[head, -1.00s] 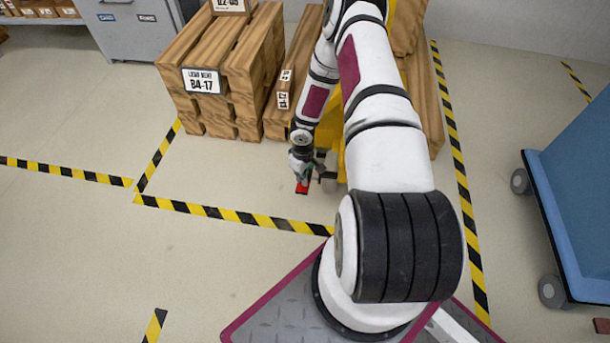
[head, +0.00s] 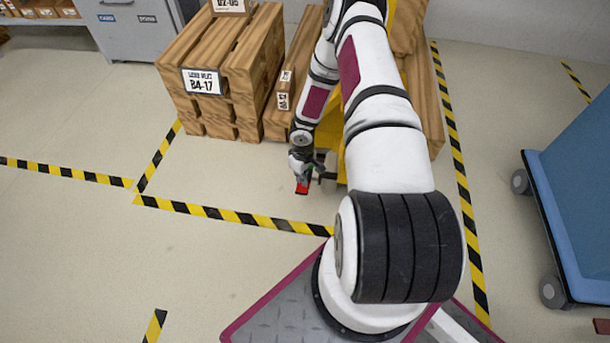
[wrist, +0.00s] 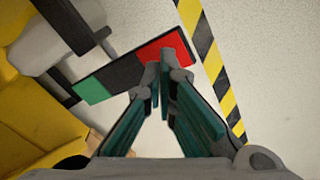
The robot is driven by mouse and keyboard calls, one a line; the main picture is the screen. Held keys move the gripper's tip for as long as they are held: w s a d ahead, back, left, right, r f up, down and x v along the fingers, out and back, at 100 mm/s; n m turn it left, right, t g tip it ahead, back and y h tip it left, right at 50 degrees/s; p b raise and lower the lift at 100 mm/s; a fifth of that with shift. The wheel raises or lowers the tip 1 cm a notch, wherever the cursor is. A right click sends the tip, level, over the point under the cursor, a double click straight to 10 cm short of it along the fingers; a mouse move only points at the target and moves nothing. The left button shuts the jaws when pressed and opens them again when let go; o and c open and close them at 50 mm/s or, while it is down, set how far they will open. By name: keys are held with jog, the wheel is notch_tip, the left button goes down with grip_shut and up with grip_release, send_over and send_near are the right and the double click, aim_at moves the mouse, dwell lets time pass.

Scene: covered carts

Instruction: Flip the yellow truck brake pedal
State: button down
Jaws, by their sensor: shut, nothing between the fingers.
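The brake pedal is a flat bar with a red end, a black middle and a green end. In the wrist view the pedal (wrist: 118,76) lies across the picture, red end to the upper right and green end to the lower left. It joins the yellow truck (wrist: 28,120) at the left by dark metal parts. In the head view the pedal's red end (head: 302,187) shows just below my gripper (head: 309,172), and my arm hides much of the truck (head: 341,160). My gripper (wrist: 165,75) is shut and empty, its fingertips over the pedal near the red part. Contact is unclear.
A blue cart (head: 575,190) stands at the far right. The floor at left is clear.

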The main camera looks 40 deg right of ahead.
jog(key=shift+f+b, duration=1.75)
jog(key=shift+f, duration=0.15)
dwell(0.9)
jog(key=shift+r+p, duration=2.2)
jog(key=shift+r, duration=1.4)
